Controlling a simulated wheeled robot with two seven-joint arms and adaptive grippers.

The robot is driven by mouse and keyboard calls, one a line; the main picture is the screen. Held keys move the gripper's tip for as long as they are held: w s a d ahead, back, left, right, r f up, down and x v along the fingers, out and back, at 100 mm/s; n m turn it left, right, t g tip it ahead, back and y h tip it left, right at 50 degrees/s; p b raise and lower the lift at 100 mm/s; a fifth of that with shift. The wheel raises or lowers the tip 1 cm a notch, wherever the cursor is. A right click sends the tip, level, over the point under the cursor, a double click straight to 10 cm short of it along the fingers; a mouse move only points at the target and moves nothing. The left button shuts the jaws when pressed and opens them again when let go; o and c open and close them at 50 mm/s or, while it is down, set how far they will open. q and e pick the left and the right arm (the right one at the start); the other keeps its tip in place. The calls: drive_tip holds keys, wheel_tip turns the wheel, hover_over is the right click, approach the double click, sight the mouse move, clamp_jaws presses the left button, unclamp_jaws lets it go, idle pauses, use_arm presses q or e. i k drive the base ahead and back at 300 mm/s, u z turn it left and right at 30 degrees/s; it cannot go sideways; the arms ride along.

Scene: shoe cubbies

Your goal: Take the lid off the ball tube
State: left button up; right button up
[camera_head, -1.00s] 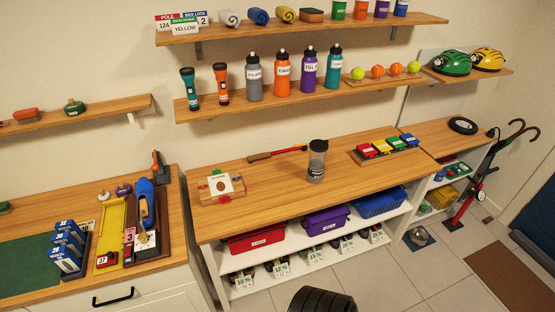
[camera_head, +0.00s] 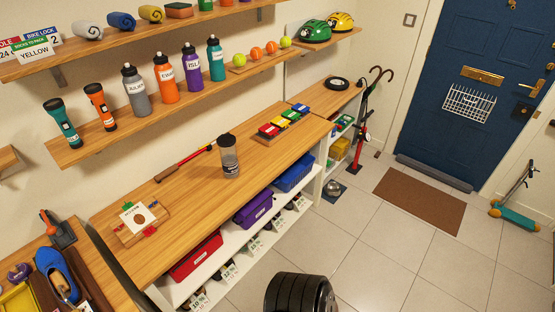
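The ball tube (camera_head: 230,160) stands upright on the wooden top of the shoe cubby bench (camera_head: 190,183). It is a clear cylinder with a dark label low on its side. Its dark lid (camera_head: 227,141) is on top. Neither of my grippers shows in the head view, so nothing of mine is seen touching the tube.
A red-and-black tool (camera_head: 185,163) lies left of the tube. A tray of coloured blocks (camera_head: 280,124) is to its right, and a small board with a card (camera_head: 138,217) is at the left end. Bottles (camera_head: 165,82) stand on the shelf above.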

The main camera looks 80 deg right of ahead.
sight(228, 155)
drive_tip(key=z, duration=2)
